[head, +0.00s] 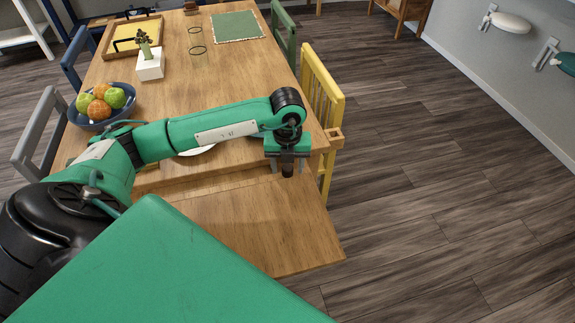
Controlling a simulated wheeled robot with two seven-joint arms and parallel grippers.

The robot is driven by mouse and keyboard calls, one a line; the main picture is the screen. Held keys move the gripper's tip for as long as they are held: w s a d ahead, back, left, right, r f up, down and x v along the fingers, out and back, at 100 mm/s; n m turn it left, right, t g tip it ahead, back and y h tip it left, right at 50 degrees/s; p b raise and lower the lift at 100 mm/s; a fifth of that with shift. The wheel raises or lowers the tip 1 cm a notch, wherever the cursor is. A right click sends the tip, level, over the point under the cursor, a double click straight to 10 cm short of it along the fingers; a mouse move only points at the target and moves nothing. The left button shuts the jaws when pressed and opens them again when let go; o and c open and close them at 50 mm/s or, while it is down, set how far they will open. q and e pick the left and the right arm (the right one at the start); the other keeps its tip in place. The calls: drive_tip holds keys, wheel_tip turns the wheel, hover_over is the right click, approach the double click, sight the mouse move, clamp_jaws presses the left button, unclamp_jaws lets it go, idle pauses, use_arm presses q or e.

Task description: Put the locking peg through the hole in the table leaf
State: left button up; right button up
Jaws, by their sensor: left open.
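The table leaf (262,225) is a wooden panel at the near end of the wooden table (222,88). A seam separates it from the main top. I cannot make out the hole. My left gripper (288,170) points down over the right side of the table near the seam. It is open, and its fingers are dark and small here. My right gripper is not in view.
A white plate (197,150) is partly hidden under my left arm. A blue fruit bowl (100,124), a white planter (150,66) and a yellow tray (131,48) stand farther left. A yellow chair (322,90) is at the right edge. Floor is clear at right.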

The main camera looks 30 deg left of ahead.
use_arm(q)
wheel_tip(320, 180, up, 13)
drive_tip(key=shift+r, duration=0.2)
idle(0.6)
